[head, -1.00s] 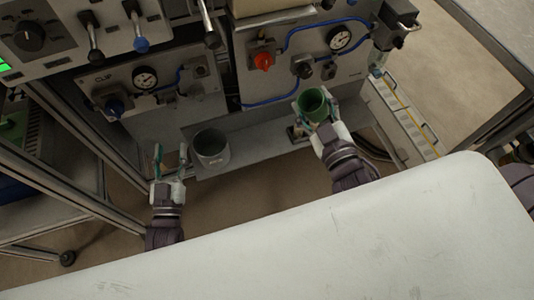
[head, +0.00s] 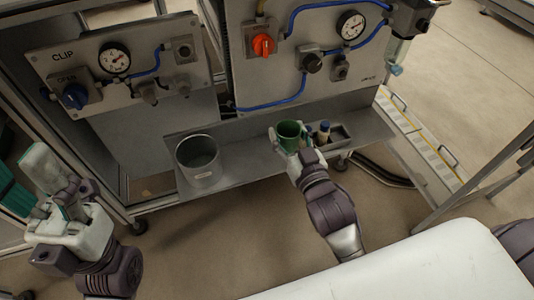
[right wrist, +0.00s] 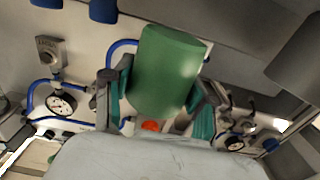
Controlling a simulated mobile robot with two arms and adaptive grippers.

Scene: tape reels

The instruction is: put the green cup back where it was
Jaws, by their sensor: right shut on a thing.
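The green cup (head: 289,131) is upright over the grey shelf, left of a small dark tray (head: 342,139). It also fills the middle of the right wrist view (right wrist: 165,72). My right gripper (head: 290,143) is shut on the cup, with a finger on each side. I cannot tell whether the cup's base touches the shelf, as the gripper hides it. My left gripper (head: 62,190) is at the lower left, empty, its fingers apart, well away from the cup.
A grey metal pot (head: 199,161) stands on the shelf (head: 240,157) to the left. A small bottle (head: 323,132) stands at the tray. Behind the shelf are panels with gauges, a red knob (head: 263,45) and blue hoses. A white surface (head: 420,267) is in front.

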